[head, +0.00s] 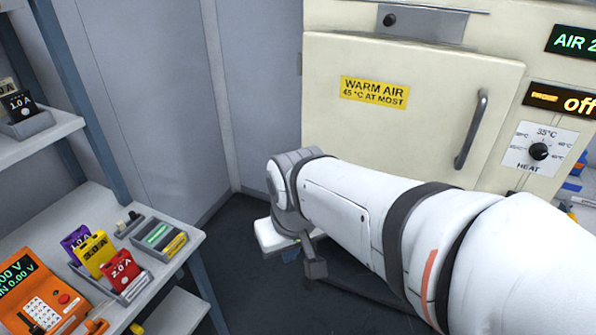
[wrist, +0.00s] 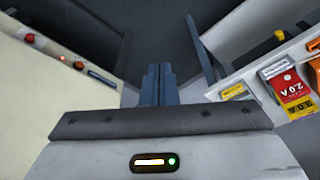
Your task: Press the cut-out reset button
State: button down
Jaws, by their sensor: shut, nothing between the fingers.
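In the wrist view, a red round button (wrist: 29,38) sits on a cream panel (wrist: 40,85) at the left. A small orange-red round part (wrist: 78,66) and a dark strip with a pale face (wrist: 102,78) lie along the same panel. No label is readable there, so I cannot tell which part is the cut-out reset. My gripper (wrist: 158,72) is shut and empty, its dark fingers over the floor, to the right of the panel and apart from it. In the head view my wrist hangs in front of the warm-air cabinet (head: 400,140); the fingertips are mostly hidden.
The cabinet door is closed, with a grey handle (head: 471,130), a heat knob (head: 538,151) and an "off" display (head: 562,100). Dark floor (head: 235,275) lies between.

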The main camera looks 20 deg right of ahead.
jog(key=w+d+f+n+t+h+b, duration=0.2)
jog(key=w+d+f+t+b, duration=0.2)
jog(key=w+d+f+b, duration=0.55)
jog(key=w+d+f+n+t+h+b, duration=0.25)
jog(key=w+d+f+b, duration=0.45)
jog(key=d+f+b, duration=0.55)
jog(key=d+f+n+t+y+b, duration=0.1)
jog(key=d+f+n+t+b, duration=0.1)
jog(key=f+t+b, duration=0.2)
jog(key=s+d+f+n+t+y+b, duration=0.1)
jog(key=d+f+n+t+y+b, duration=0.1)
jog(key=f+b, duration=0.8)
notch_tip(320, 180, down, 3)
jog(key=shift+d+r+n+t, duration=0.15)
jog(key=shift+d+n+t, duration=0.3)
jog(key=shift+t, duration=0.6)
jog(key=shift+y, duration=0.25)
jog(key=shift+w+d+r, duration=0.1)
jog(key=shift+d, duration=0.05)
jog(key=w+d+p, duration=0.1)
jog(key=w+d, duration=0.4)
jog(key=d, duration=0.1)
jog(key=shift+w+d, duration=0.2)
jog(key=shift+w, duration=0.1)
